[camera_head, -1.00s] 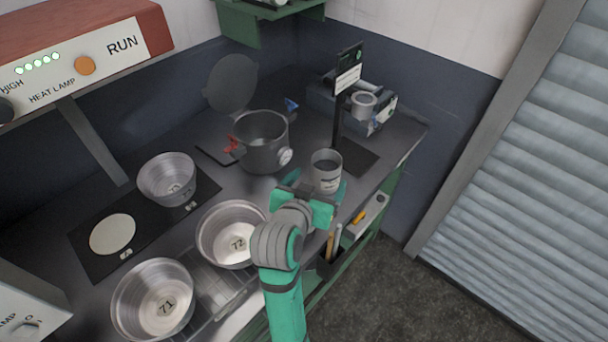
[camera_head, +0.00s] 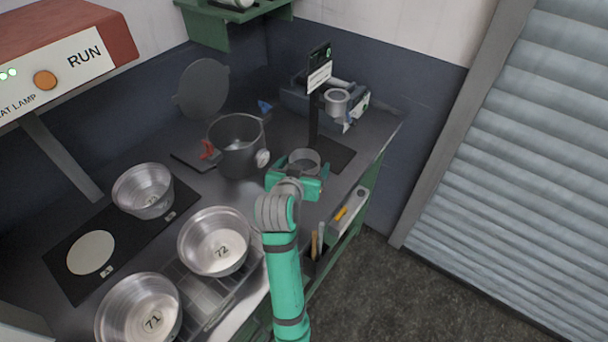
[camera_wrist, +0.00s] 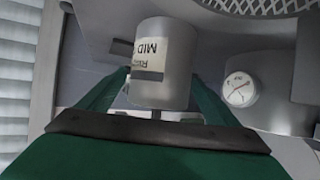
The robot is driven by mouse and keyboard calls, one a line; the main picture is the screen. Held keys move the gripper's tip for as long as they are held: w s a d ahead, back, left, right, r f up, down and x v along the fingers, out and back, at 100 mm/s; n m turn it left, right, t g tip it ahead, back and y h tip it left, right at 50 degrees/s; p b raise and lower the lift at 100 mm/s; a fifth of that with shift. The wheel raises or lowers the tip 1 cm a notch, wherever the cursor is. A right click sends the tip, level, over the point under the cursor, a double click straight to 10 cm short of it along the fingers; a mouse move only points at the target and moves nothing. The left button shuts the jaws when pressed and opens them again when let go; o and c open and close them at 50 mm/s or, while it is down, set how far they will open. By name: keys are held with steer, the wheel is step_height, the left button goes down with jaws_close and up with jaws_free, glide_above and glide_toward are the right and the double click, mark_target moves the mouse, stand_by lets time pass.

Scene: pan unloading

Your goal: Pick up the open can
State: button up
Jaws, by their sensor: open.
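The open can (camera_head: 304,157) is a grey cylinder standing on the counter, right of the big pot. In the head view only its upper part and rim show; my gripper hides the rest. In the wrist view the can (camera_wrist: 163,60) has a pale label with the letters "MID" and appears upside down. My gripper (camera_head: 298,180) is open at the near side of the can. In the wrist view its green fingers reach along the left and right of the can. I cannot tell whether either finger touches it.
A large pot (camera_head: 238,160) with a dial (camera_wrist: 238,89) stands close beside the can. Metal pans numbered 72 (camera_head: 213,254) and 71 (camera_head: 139,312) and another pan (camera_head: 143,203) stand to the left. A dark post with a sign (camera_head: 319,77) rises behind the can.

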steer(key=shift+w+f, duration=0.1)
steer(key=shift+w, duration=0.1)
steer(key=c, duration=1.5)
